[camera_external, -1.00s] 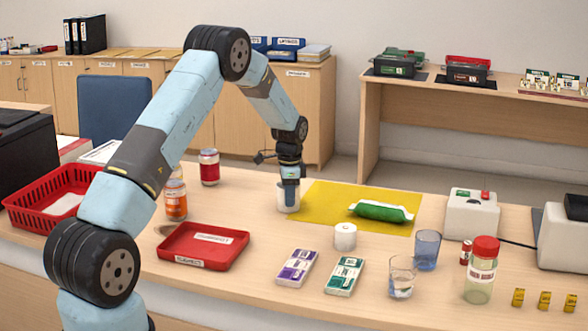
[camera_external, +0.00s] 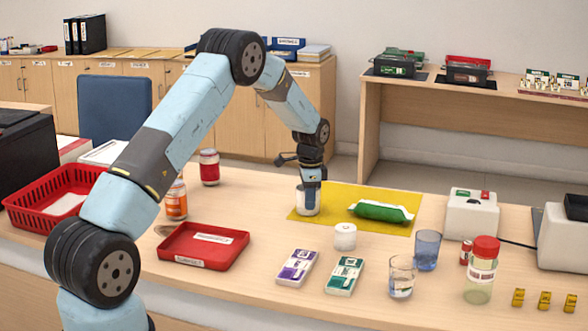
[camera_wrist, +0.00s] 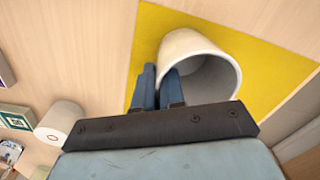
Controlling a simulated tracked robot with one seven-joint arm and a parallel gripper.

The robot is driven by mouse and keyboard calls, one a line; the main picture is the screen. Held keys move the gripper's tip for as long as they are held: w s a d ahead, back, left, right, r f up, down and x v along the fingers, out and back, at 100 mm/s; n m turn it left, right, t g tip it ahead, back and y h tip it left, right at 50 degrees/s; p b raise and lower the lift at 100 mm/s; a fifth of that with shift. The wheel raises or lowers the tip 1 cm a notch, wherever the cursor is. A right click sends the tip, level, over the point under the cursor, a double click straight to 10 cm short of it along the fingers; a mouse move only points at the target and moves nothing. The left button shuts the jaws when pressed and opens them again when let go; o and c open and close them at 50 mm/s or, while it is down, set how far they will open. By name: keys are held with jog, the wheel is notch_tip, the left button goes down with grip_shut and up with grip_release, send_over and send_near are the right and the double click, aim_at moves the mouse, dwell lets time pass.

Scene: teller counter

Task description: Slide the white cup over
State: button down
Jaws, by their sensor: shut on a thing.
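The white cup (camera_external: 306,203) stands upright at the left part of the yellow mat (camera_external: 336,190). My gripper (camera_external: 311,196) points down at the cup and hides part of it. In the wrist view, the two blue fingers of my gripper (camera_wrist: 158,88) are shut on the near wall of the white cup (camera_wrist: 190,42), with one finger outside and one inside the rim. The cup looks empty inside. The yellow mat also shows around the cup in the wrist view (camera_wrist: 265,85).
A green and white packet (camera_external: 381,212) lies on the mat to the right of the cup. A white paper roll (camera_external: 345,237) stands in front of the mat. A red tray (camera_external: 203,246) lies at the front left. Blue glass (camera_external: 427,250) stands to the right of the roll.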

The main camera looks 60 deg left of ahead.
jog(key=c, duration=1.1)
grip_release()
jog(key=shift+c, duration=0.2)
notch_tip(320, 180, up, 14)
jog(key=shift+d+f, duration=0.15)
jog(key=shift+d, duration=0.1)
